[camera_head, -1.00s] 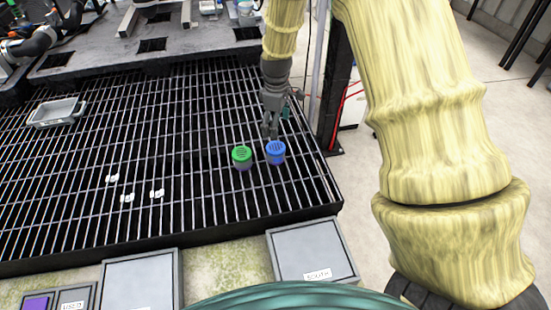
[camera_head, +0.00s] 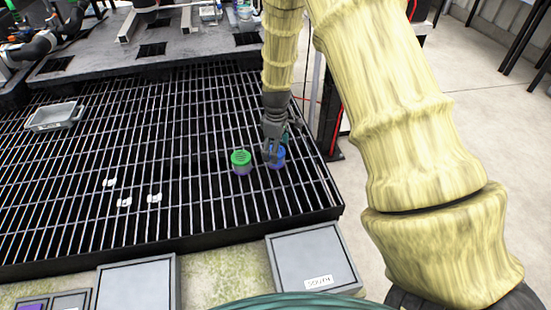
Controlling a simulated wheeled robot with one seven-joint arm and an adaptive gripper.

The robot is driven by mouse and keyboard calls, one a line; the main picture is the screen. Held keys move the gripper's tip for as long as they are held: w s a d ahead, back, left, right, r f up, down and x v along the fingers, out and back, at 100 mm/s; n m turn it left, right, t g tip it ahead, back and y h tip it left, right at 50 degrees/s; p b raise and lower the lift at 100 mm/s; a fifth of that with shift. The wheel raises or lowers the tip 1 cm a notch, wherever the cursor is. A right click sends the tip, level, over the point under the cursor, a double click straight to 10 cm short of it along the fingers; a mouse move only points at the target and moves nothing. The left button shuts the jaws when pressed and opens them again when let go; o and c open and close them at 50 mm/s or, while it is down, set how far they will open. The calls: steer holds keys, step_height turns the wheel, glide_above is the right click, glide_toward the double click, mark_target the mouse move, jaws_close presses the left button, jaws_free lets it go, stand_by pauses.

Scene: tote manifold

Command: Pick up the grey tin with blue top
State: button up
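The tin with the blue top (camera_head: 281,158) stands on the black grating near its right edge. Its side looks blue to purple rather than plainly grey. My gripper (camera_head: 270,154) points down at the tin, and its fingers cover the left and middle of the blue top. I cannot tell whether the fingers touch the tin or how far apart they are.
A tin with a green top and purple side (camera_head: 241,163) stands just left of the blue-topped tin. White tags (camera_head: 154,198) lie on the grating. A grey tray (camera_head: 55,116) is at the far left. Grey panels (camera_head: 313,258) lie along the front, one labelled SOUTH.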

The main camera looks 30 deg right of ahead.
step_height(320, 180, down, 2)
steer(key=shift+f, duration=0.15)
steer(key=c, duration=1.1)
steer(key=shift+c, duration=0.2)
steer(key=shift+r, duration=0.65)
step_height(320, 180, up, 2)
steer(key=shift+r+p, duration=0.2)
steer(key=shift+p, duration=0.2)
steer(key=s+a+r+p, duration=0.1)
steer(key=s+a, duration=0.8)
steer(key=s, duration=0.4)
steer(key=shift+r, duration=0.2)
